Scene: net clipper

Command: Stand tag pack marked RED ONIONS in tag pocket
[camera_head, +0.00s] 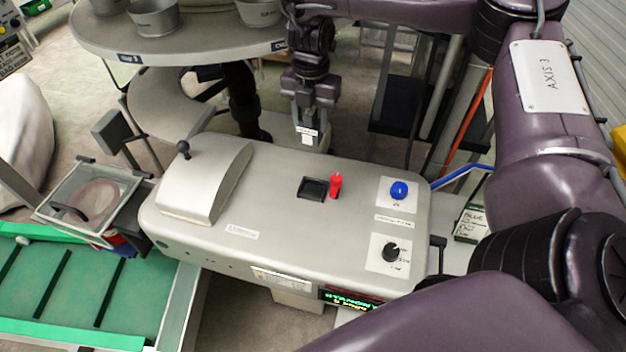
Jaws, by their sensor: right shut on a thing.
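My right gripper (309,122) hangs over the far edge of the grey machine, its fingers pointing down. It is shut on a small white pack (307,136) with dark print too small to read, so I cannot confirm RED ONIONS. The pack looks roughly upright. A black-rimmed square opening (313,189), which looks like the tag pocket, sits in the machine's top. It is nearer than the pack and apart from it. My left gripper is not in view.
The grey machine (275,215) has a red lever (336,185) beside the opening, a blue button (399,190) and a black knob (390,252). A green-and-white pack (470,223) lies at right. A green conveyor (60,285) is at left; a round table (190,42) with bowls stands behind.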

